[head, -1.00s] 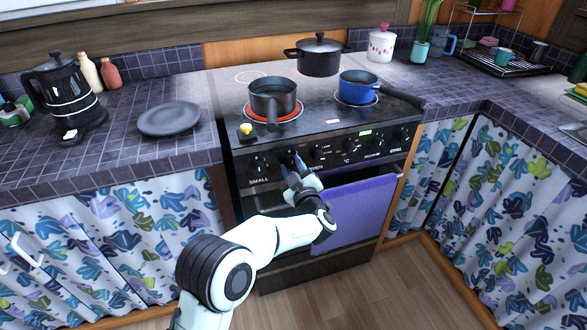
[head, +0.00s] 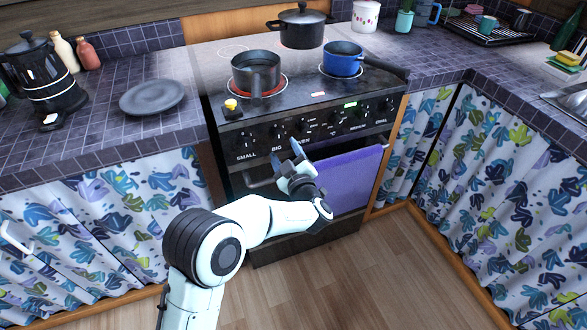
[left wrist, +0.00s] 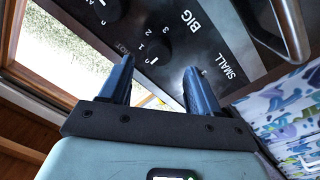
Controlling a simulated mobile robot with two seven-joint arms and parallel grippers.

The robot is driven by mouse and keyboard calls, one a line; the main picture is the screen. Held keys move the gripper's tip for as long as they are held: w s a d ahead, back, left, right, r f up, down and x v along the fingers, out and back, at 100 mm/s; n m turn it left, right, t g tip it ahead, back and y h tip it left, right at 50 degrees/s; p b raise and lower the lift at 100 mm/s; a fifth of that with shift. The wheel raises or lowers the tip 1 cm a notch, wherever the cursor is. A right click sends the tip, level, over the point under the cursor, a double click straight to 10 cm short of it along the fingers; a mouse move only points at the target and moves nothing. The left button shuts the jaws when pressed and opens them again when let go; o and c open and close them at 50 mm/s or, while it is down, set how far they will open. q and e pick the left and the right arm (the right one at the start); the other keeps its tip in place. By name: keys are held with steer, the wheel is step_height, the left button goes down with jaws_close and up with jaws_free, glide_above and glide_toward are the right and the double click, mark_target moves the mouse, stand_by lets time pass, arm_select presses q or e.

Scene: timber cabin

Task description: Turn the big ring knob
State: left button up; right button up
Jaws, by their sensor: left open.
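The big ring knob (head: 276,132) is a black knob on the stove's dark front panel, above the label BIG. It also shows in the left wrist view (left wrist: 153,49), with a short white mark on it and numbers beside it. My left gripper (head: 285,156) is open and empty, in front of the stove and below the panel in the head view. In the left wrist view its two blue fingers (left wrist: 157,68) point toward the big knob, which lies just beyond the gap between the tips. The fingers appear apart from it. My right gripper is not in view.
The small ring knob (head: 244,141) is left of the big one; other knobs run right. The oven handle with a purple towel (head: 345,180) is below. A grey pot (head: 256,72), blue pan (head: 343,60) and black pot (head: 301,27) stand on the stove. The floor (head: 330,280) is clear.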

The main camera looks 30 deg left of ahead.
arm_select(q)
steer(key=p+v, duration=0.1)
steer(key=v, duration=0.7)
steer(key=shift+s+d, duration=0.25)
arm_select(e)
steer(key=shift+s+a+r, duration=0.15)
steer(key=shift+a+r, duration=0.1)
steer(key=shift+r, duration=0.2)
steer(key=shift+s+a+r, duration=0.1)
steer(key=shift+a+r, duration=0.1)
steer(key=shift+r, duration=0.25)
